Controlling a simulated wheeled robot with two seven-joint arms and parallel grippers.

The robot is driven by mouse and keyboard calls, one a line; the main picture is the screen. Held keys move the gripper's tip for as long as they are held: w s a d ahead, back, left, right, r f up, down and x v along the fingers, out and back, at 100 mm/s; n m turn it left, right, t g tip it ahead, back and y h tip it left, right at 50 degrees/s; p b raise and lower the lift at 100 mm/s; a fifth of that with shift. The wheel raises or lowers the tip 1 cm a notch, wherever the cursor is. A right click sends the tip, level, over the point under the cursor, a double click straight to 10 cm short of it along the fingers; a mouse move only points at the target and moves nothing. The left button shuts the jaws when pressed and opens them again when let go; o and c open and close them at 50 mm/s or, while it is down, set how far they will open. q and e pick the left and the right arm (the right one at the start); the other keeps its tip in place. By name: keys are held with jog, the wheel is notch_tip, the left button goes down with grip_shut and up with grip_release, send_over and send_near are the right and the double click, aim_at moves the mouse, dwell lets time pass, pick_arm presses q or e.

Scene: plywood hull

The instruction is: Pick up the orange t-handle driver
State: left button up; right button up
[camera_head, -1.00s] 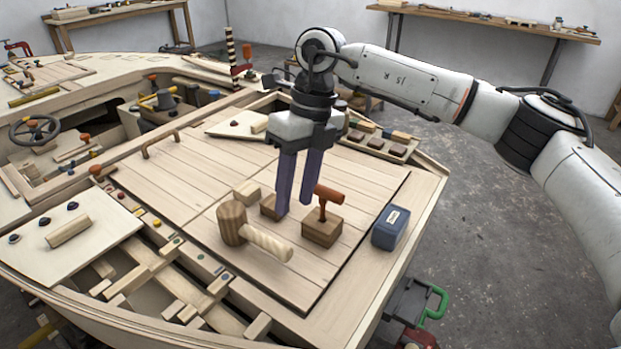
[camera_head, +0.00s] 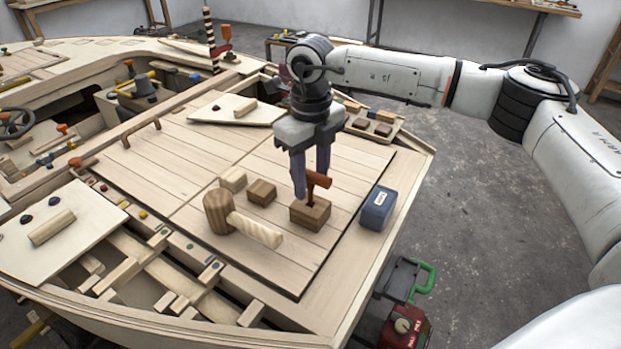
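The orange t-handle driver (camera_head: 318,180) stands upright in a brown wooden block (camera_head: 311,214) on the plank hatch. Its crossbar shows, and its shaft goes down into the block. My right gripper (camera_head: 312,188) points down at the driver from above and behind. Its two purple fingers are apart, one left of the handle and one behind it. My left gripper is not in view.
A wooden mallet (camera_head: 238,220) lies left of the block. A blue box (camera_head: 378,208) stands to the right. The hatch planks (camera_head: 190,165) at left are clear.

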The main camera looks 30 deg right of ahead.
jog(key=shift+f, duration=0.3)
grip_shut()
